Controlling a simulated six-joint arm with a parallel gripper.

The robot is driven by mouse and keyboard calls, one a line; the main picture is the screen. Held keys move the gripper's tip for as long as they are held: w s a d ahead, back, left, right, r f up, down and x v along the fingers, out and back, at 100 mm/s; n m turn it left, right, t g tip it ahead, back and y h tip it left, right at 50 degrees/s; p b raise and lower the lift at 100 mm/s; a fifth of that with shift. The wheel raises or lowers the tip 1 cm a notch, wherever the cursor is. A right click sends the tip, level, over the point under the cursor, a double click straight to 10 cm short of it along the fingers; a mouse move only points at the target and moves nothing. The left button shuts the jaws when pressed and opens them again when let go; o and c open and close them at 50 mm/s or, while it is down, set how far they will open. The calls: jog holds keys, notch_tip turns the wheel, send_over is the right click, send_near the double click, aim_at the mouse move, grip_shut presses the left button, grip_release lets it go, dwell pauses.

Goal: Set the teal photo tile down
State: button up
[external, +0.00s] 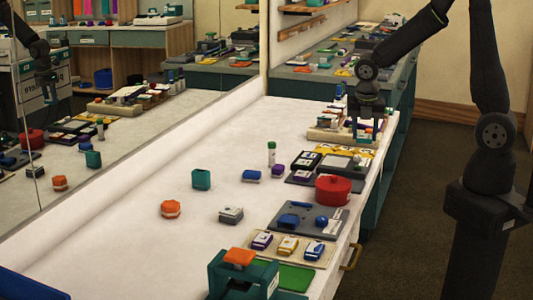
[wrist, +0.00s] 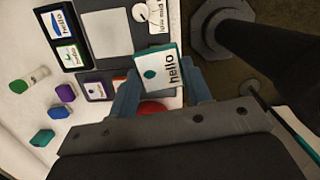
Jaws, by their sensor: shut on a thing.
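My gripper (wrist: 160,78) is shut on the teal photo tile (wrist: 158,66), a small white-faced tile with a teal dot and the word "hello". The tile sits between the two blue-grey fingers in the wrist view. In the external view my gripper (external: 367,115) is over the far right end of the white counter, near a cream tray (external: 322,134) with several small items. The tile is hard to make out there. The wrist view shows a dark holder (wrist: 62,40) with blue and green picture tiles, and a purple tile (wrist: 96,90) beside it.
A red lidded pot (external: 333,190) stands near the counter's right edge; its top shows partly below the tile in the wrist view (wrist: 152,107). A mirror (external: 130,130) lines the left side. A teal box (external: 201,179) and an orange piece (external: 171,209) stand on open counter.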

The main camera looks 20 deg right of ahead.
jog(key=w+a+n, duration=0.4)
jog(key=a+n, duration=0.1)
jog(key=a, duration=0.8)
jog(key=n+y, duration=0.2)
jog(key=n, duration=0.5)
send_over(247, 202)
jog(key=f, duration=0.4)
jog(key=d+f, duration=0.1)
jog(key=f, duration=0.2)
jog(key=shift+s+a+f, duration=0.25)
jog(key=shift+a+f, duration=0.05)
jog(key=shift+a, duration=0.15)
jog(key=shift+f, duration=1.9)
jog(key=shift+f, duration=0.15)
jog(key=o, duration=1)
